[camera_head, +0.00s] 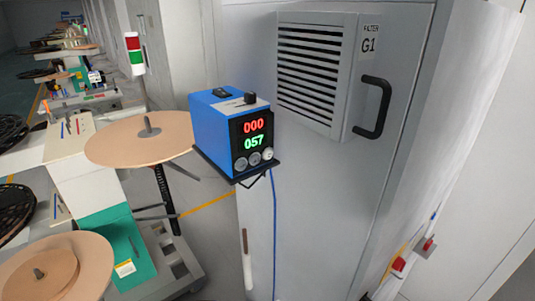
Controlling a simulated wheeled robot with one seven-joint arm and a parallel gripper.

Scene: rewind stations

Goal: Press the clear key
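A blue box-shaped counter unit (223,123) sits on a dark bracket in front of the grey cabinet, near the picture's middle. Its black front face shows a red 000 above a green 057. Below the digits is a row of three round light keys (254,159). Their labels are too small to read, so I cannot tell which one is the clear key. A dark switch and a dark knob show on top of the unit. My gripper is not in view.
A grey cabinet (315,190) carries a louvred filter G1 panel (312,72) with a black handle (374,107). Left stands a rewind station with tan discs (130,148). A red-and-green light tower (134,55) rises behind. A blue cable (274,235) hangs below the counter.

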